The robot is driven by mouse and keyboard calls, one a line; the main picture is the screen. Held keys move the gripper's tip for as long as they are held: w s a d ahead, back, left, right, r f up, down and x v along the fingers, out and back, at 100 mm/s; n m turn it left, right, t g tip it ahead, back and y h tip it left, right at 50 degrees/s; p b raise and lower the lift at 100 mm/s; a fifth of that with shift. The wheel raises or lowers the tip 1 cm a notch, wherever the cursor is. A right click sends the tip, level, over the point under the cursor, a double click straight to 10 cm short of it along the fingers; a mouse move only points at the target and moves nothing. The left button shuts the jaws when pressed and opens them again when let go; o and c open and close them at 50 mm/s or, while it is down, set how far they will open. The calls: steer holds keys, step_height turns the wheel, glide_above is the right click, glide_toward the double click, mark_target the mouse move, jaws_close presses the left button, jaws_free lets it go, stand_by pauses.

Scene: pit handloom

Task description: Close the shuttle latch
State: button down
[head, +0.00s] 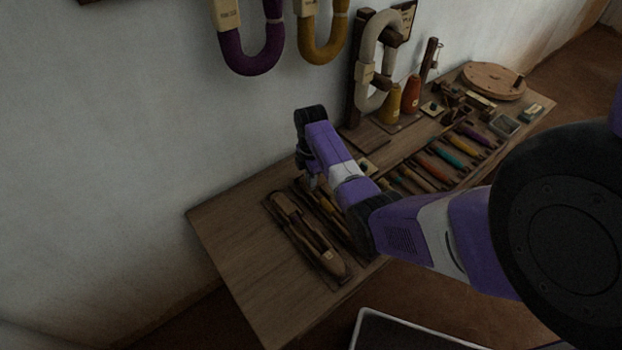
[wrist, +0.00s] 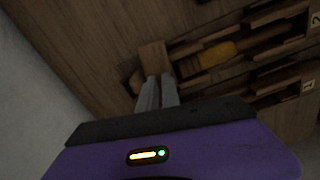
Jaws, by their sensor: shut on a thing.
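Shuttle 2, a long brown wooden shuttle with a yellow bobbin (wrist: 217,54) in its slot, runs from the middle to the upper right in the wrist view. A square wooden piece (wrist: 153,57), seemingly its latch, stands at its near end. My gripper (wrist: 158,80) has its two grey fingers close together, with the tips at this piece; the exact contact is hard to see. In the head view my gripper (head: 313,180) is above the far end of the shuttles, its fingertips mostly hidden by my wrist.
The wooden table (head: 235,240) is bare at left. Coloured bobbins (head: 455,158), cones (head: 390,103) and a round wooden disc (head: 494,80) lie to the right. The wall (head: 130,130) is close behind.

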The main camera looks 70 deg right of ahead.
steer(key=m+p, duration=0.1)
steer(key=m, duration=0.2)
steer(key=shift+r+m+p, duration=0.15)
steer(key=shift+m+p, duration=0.15)
steer(key=shift+p, duration=0.05)
steer(key=m+p, duration=0.1)
steer(key=m, duration=0.3)
steer(key=shift+m, duration=0.3)
steer(key=m+p, duration=0.1)
steer(key=m, duration=0.2)
steer(key=shift+m, duration=2.3)
steer(key=shift+p, duration=0.3)
steer(key=c, duration=1.8)
jaws_free()
